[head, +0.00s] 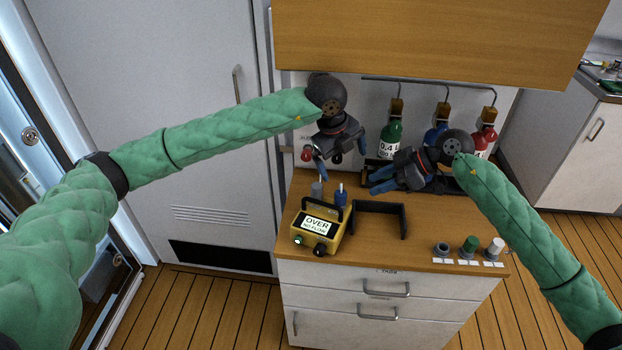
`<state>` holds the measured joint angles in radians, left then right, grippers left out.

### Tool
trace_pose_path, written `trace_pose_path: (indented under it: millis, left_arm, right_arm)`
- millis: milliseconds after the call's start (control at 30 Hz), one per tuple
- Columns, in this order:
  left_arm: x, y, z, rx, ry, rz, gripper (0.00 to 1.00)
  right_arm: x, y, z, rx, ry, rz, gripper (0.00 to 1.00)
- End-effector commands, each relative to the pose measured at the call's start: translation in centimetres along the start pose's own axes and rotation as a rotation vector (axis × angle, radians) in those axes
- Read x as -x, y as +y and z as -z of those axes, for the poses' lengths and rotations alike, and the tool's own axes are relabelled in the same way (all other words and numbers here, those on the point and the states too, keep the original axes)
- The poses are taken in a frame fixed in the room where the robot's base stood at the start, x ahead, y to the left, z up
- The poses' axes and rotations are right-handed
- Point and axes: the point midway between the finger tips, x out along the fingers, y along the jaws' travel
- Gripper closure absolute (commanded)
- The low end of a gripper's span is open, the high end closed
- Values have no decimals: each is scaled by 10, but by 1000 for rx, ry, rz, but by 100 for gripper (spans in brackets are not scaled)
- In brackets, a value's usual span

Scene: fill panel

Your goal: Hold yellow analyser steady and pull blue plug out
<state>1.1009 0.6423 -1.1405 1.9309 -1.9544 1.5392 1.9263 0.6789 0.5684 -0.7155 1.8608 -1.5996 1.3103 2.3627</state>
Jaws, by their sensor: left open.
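The yellow analyser (329,243) stands on the wooden counter, its screen reading "OVER" and "NO FLOW", with a dark handle on top. The blue plug (341,199) stands upright just behind the handle, with a thin pale tip on top. A grey plug (317,189) stands to its left. My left gripper (328,166) is open and empty above and behind the plugs, fingers pointing down. My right gripper (371,183) is right of the blue plug and apart from it, fingers pointing left. Whether its fingers are parted is too small to tell. Where the blue plug is seated is hidden.
A black bracket (379,206) stands right of the analyser. Green (391,139), blue and red bottles hang from a rail behind my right gripper. A wooden cupboard (430,40) overhangs the back.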

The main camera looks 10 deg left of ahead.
Motion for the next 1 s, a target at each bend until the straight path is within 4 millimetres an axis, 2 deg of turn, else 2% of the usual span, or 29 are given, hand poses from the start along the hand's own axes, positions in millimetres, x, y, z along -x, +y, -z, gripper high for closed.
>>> trace_pose_path:
  millis: [33,100,200,300,567,800,1000]
  left_arm:
    - [-9,18,-9,21,-11,-61,0]
    - [-17,40,-18,42,-24,-133,0]
    - [-24,64,-26,61,-33,-211,0]
    - [-29,79,-31,74,-38,-260,0]
    - [-46,92,-33,79,-40,-290,0]
    - [-78,102,-34,79,-39,-290,0]
    - [-98,107,-35,79,-40,-287,0]
  right_arm:
    - [0,0,0,0,0,0,64]
    - [0,0,0,0,0,0,64]
    - [0,0,0,0,0,0,64]
    - [0,0,0,0,0,0,64]
    - [0,0,0,0,0,0,64]
    - [0,0,0,0,0,0,64]
    - [0,0,0,0,0,0,64]
